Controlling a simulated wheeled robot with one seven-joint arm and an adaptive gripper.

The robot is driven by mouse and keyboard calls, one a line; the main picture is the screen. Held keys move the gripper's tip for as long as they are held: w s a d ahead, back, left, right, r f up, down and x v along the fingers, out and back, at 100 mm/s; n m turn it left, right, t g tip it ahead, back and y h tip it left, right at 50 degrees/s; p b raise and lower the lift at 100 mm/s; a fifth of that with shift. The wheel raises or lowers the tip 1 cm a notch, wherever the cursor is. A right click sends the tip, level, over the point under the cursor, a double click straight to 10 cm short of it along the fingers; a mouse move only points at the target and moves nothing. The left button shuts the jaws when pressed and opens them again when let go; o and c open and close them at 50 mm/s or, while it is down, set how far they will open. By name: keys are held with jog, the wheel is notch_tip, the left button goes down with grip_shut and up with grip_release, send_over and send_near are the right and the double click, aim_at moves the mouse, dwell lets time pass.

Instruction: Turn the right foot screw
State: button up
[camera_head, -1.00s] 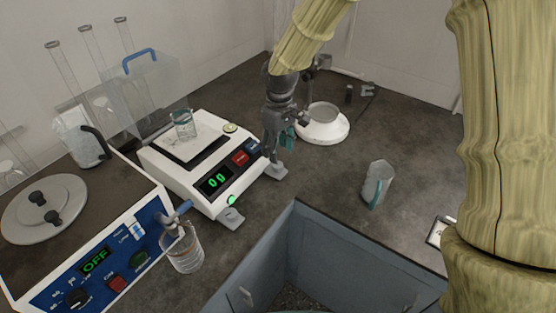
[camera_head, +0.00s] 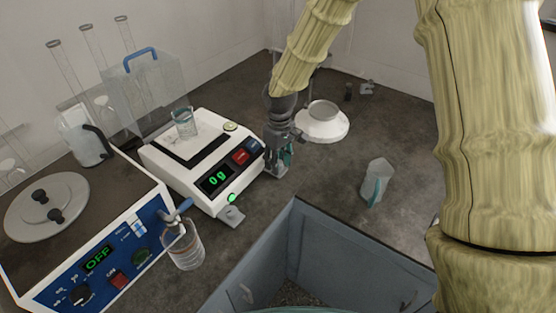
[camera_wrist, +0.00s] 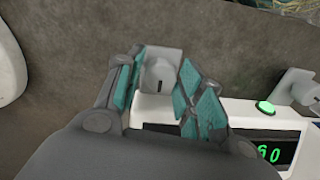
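The white balance (camera_head: 180,180) shows a green "0 g" display, with its front facing me. Its right foot screw (camera_wrist: 159,74) is a grey knob on a grey block, seen in the wrist view at the balance's edge. My gripper (camera_wrist: 160,85) is open, with one teal-padded finger on each side of the knob; small gaps seem to show beside it. In the head view my gripper (camera_head: 279,168) is low at the balance's right front corner and mostly hides that foot. The left foot screw (camera_head: 231,216) is clear, also seen in the wrist view (camera_wrist: 298,88).
A glass beaker (camera_head: 185,124) stands on the balance pan.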

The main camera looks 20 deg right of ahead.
jog(key=c, duration=0.5)
jog(key=shift+c, duration=0.2)
jog(key=shift+r+n+p, duration=0.15)
jog(key=shift+n+p, duration=2)
jog(key=shift+n, duration=0.65)
jog(key=o, duration=1.1)
jog(key=shift+c, duration=0.2)
